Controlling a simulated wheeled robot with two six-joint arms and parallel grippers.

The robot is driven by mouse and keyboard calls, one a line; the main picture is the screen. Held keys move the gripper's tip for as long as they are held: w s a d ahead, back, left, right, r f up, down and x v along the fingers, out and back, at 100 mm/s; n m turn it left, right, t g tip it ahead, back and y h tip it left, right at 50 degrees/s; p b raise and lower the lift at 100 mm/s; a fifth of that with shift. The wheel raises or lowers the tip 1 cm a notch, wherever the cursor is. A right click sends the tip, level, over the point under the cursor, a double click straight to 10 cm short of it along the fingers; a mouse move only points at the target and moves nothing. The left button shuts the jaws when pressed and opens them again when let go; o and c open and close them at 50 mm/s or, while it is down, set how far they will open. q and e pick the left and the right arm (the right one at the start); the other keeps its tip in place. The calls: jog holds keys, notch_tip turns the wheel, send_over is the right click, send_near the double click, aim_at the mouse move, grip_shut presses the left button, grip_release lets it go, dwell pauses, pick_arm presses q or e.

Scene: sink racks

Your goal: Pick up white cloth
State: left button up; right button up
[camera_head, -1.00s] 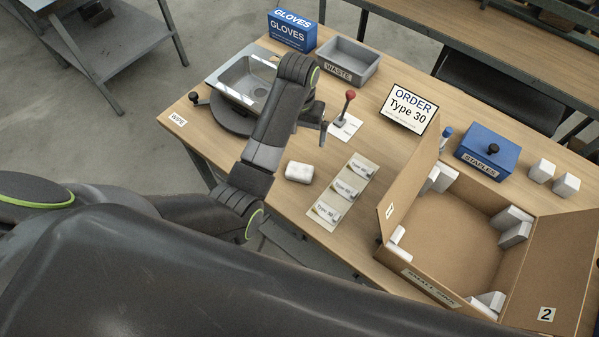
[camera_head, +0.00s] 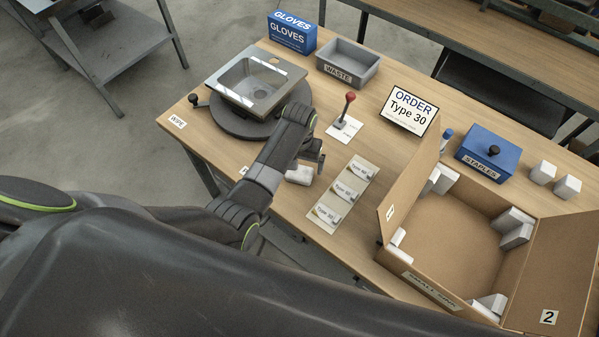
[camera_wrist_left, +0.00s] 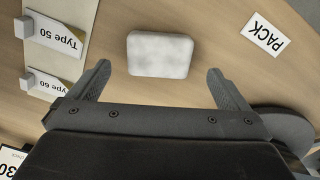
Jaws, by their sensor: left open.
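The white cloth (camera_head: 300,175) is a small folded pad lying on the wooden table, partly hidden behind my left arm in the head view. In the left wrist view the cloth (camera_wrist_left: 160,54) lies flat, ahead of and between the two fingers. My left gripper (camera_head: 314,158) is above the table near the cloth; in the left wrist view its fingers (camera_wrist_left: 160,82) are apart with nothing between them. It does not touch the cloth. My right gripper is not in view.
A sink on a round turntable (camera_head: 236,122) stands at the left of the table. Label cards (camera_head: 344,193) lie right of the cloth. A red-knobbed lever (camera_head: 349,98) stands behind. An open cardboard box (camera_head: 448,240) fills the right. A PACK label (camera_wrist_left: 264,35) lies near the cloth.

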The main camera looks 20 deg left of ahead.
aim_at(300, 170)
pick_arm(q)
jog(key=shift+f, duration=1.65)
jog(key=c, duration=1.1)
jog(key=shift+c, duration=0.2)
jog(key=shift+r, duration=0.1)
notch_tip(300, 170, up, 10)
